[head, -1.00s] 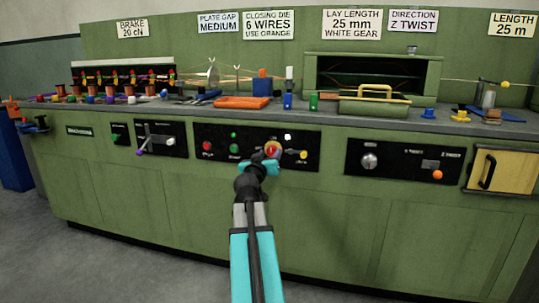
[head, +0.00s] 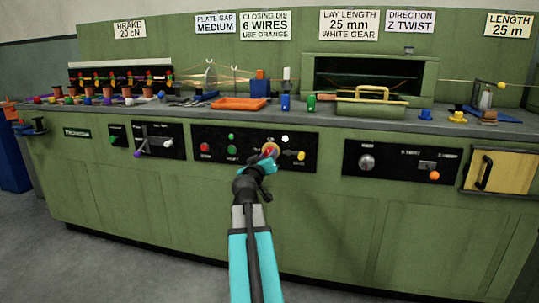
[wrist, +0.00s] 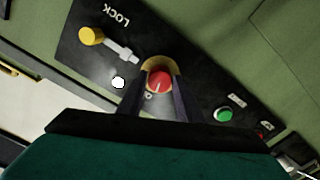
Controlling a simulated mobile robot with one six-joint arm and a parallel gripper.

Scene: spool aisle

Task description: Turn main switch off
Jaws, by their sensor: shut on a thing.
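The main switch (head: 270,148) is a red round knob on a yellow plate, set in the black panel at the middle of the green machine. In the wrist view the red knob (wrist: 159,81) sits between the two dark fingers of my gripper (wrist: 157,92), one on each side. My gripper is shut on the knob. A pale mark on the knob's face runs nearly upright in the wrist view. In the head view my gripper (head: 268,158) covers the knob's lower part.
A yellow lock lever (head: 300,155) and a white lamp (head: 285,139) are close to the right of the switch. Green (head: 232,149) and red (head: 205,147) buttons are to its left. The floor in front is clear.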

